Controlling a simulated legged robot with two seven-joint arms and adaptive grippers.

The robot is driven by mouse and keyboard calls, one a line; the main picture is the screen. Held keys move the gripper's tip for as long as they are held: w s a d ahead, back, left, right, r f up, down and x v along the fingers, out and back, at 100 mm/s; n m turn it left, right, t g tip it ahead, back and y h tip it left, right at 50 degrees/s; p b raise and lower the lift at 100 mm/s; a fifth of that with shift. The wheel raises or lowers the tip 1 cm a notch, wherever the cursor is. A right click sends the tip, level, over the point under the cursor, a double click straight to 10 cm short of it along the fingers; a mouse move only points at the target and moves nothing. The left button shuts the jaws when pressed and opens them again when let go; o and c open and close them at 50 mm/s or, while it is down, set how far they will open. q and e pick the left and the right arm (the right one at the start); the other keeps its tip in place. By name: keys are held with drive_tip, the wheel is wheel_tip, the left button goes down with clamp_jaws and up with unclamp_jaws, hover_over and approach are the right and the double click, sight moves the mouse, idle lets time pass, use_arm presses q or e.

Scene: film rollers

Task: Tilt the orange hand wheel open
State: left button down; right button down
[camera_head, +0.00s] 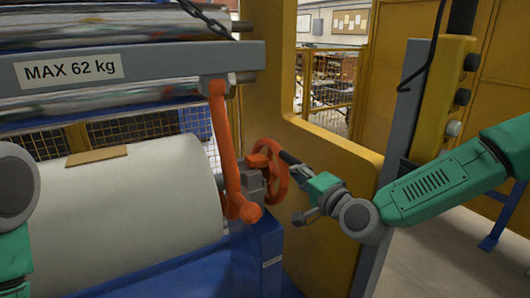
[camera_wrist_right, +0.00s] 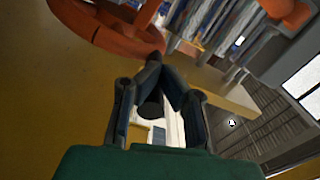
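The orange hand wheel (camera_head: 278,178) stands upright at the right end of the roller, on a grey bracket above a blue frame. Its rim also shows at the top left of the right wrist view (camera_wrist_right: 112,30). My right gripper (camera_head: 296,164) is at the wheel's right side. In the wrist view its two dark fingers (camera_wrist_right: 161,74) converge around a short black handle (camera_wrist_right: 152,103) by the wheel rim and appear shut on it. The contact itself is partly hidden. My left arm shows only at the left edge; its gripper is out of view.
An orange lever (camera_head: 226,150) hangs just left of the wheel. A large white roll (camera_head: 130,215) lies further left, below a grey beam (camera_head: 160,68) marked MAX 62 kg. A yellow frame (camera_head: 262,98) stands behind the wheel. A yellow control box (camera_head: 447,95) stands near my right arm.

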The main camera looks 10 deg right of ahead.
drive_tip(key=shift+w+d, duration=0.1)
drive_tip(key=shift+d, duration=0.1)
drive_tip(key=shift+w+d+f+b, duration=0.15)
drive_tip(key=shift+d+b, duration=0.1)
drive_tip(key=shift+d, duration=0.15)
drive_tip(key=shift+w+d+f+b, duration=0.15)
drive_tip(key=shift+d+b, duration=0.1)
drive_tip(key=shift+d, duration=0.15)
drive_tip(key=a+p+v, duration=0.1)
drive_tip(key=v, duration=0.8)
drive_tip(key=shift+s+a, duration=0.25)
drive_tip(key=shift+s, duration=0.05)
idle(0.4)
